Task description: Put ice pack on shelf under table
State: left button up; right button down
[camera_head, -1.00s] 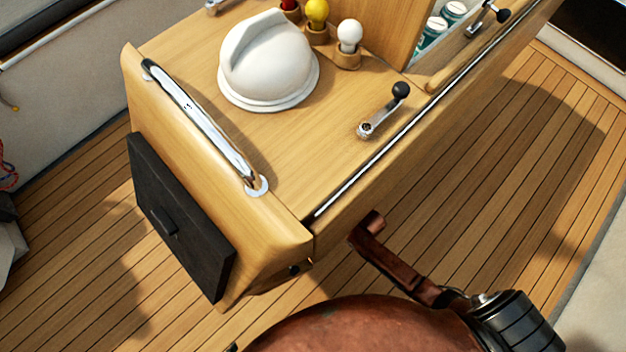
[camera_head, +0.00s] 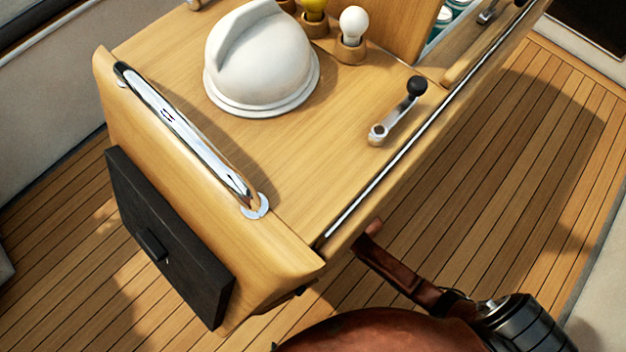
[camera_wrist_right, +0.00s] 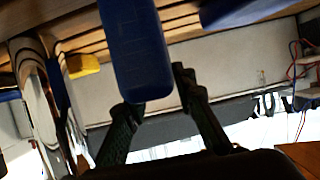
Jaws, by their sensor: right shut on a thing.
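The wooden table (camera_head: 290,165) fills the middle of the head view, with its near end toward me. In the right wrist view, my right gripper (camera_wrist_right: 157,90) is shut on a dark blue block, the ice pack (camera_wrist_right: 138,45). The pack extends up from the two dark fingers and out of the top of the picture. The gripper and pack do not show in the head view. I cannot clearly make out the shelf under the table. My left gripper is in neither view.
On the table are a white dome (camera_head: 258,60), a crank handle (camera_head: 398,112) and bulbs (camera_head: 353,25). A chrome rail (camera_head: 185,135) and black panel (camera_head: 165,235) are at its end. The right wrist view shows another blue thing (camera_wrist_right: 245,10) and a yellow thing (camera_wrist_right: 83,66).

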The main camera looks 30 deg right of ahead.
jog(key=shift+r, duration=0.1)
jog(key=c, duration=1.6)
grip_release()
jog(key=shift+f, duration=0.2)
jog(key=shift+r, duration=0.1)
